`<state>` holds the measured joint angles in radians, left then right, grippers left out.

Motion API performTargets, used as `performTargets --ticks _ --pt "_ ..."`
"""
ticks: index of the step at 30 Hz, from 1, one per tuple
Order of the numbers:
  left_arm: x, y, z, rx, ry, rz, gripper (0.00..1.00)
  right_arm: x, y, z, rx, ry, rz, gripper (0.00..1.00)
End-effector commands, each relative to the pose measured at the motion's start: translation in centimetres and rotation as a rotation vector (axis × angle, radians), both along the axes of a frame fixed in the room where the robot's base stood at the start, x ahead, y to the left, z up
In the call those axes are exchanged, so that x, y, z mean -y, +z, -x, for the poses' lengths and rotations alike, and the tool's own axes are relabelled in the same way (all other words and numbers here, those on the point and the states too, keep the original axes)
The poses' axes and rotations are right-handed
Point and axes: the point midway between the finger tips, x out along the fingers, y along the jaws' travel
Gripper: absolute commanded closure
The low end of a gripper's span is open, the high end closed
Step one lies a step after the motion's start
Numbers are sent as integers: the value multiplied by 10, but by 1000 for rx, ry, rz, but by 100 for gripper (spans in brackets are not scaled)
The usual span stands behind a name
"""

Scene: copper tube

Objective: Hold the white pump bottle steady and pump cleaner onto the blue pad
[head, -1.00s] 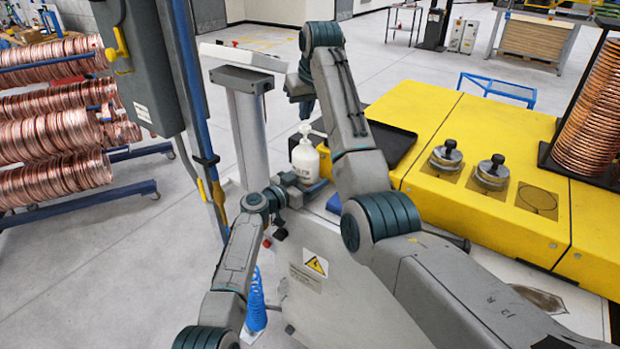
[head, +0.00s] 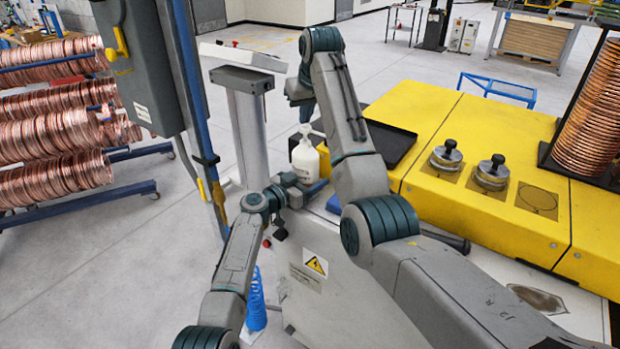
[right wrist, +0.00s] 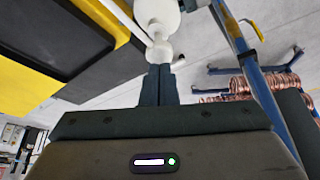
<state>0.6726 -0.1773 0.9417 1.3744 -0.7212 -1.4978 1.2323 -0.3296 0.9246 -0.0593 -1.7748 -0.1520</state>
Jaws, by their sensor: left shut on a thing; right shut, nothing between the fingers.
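The white pump bottle (head: 305,161) stands upright on the grey machine top, with its pump head (head: 306,131) uppermost. My left gripper (head: 296,184) is shut around the bottle's lower part; its fingers are partly hidden. My right gripper (head: 305,116) is shut and empty, pointing down just above the pump head. In the right wrist view its closed fingertips (right wrist: 160,68) meet or nearly meet the pump head (right wrist: 160,50); contact is hard to tell. A strip of the blue pad (head: 317,187) shows right of the bottle's base, mostly hidden by my right arm.
A black tray (head: 391,146) lies behind my right arm on the yellow machine (head: 480,232). A grey post (head: 246,130) stands left of the bottle. Copper coils (head: 55,140) on a rack are at far left. A blue coiled hose (head: 256,305) hangs below.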

Motion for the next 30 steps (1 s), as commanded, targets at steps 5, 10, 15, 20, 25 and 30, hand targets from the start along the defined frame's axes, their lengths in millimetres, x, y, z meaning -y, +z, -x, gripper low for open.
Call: performTargets --ticks 5,10,15,20,25,30 --pt "0 -1 0 -1 0 -1 82 0 -7 0 -1 0 0 100" --pt "0 -1 0 -1 0 -1 82 0 -14 0 -2 0 0 100" --pt "0 -1 0 0 0 -1 82 0 -20 0 -2 0 0 100" --pt "0 -1 0 0 -1 -1 82 0 -21 0 -2 0 0 100" --pt "0 -1 0 0 -1 -1 82 0 -20 0 -3 0 0 100" --pt "0 -1 0 1 -1 -1 82 0 -12 0 -4 0 1 100"
